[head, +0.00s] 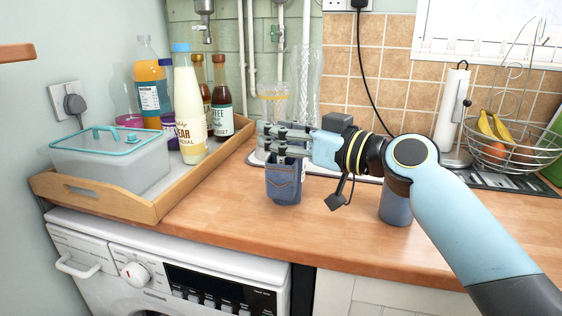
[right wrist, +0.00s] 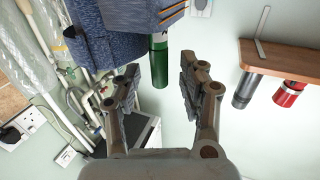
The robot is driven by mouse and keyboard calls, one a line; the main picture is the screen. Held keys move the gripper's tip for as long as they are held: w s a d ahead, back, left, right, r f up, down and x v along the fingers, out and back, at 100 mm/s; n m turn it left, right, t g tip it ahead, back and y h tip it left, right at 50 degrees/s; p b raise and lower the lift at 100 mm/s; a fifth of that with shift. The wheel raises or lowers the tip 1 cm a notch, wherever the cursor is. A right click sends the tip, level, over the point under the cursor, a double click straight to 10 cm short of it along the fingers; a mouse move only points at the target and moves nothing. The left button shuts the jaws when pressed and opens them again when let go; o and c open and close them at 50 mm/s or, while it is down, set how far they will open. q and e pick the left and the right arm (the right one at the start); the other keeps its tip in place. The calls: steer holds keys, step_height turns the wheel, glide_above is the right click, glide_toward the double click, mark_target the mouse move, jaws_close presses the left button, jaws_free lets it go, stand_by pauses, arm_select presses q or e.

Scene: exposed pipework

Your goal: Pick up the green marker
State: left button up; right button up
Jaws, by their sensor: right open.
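The green marker (right wrist: 159,62) shows in the right wrist view, sticking out of a blue denim holder (right wrist: 110,50). The same holder (head: 284,186) stands on the wooden counter in the head view, below my right gripper (head: 274,140). My right gripper (right wrist: 160,78) is open, its fingers on either side of the marker's line, with gaps on both sides. The marker cannot be made out in the head view, where the gripper covers the space above the holder. My left gripper is not in view.
A wooden tray (head: 88,203) with a lidded box (head: 110,160) and several bottles stands left on the counter (head: 330,230). A grey-blue cup (head: 395,205) stands under my right arm. A paper roll (head: 452,105) and fruit basket (head: 515,150) are right. The front counter is clear.

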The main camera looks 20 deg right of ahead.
steer(key=c, duration=0.4)
jaws_close()
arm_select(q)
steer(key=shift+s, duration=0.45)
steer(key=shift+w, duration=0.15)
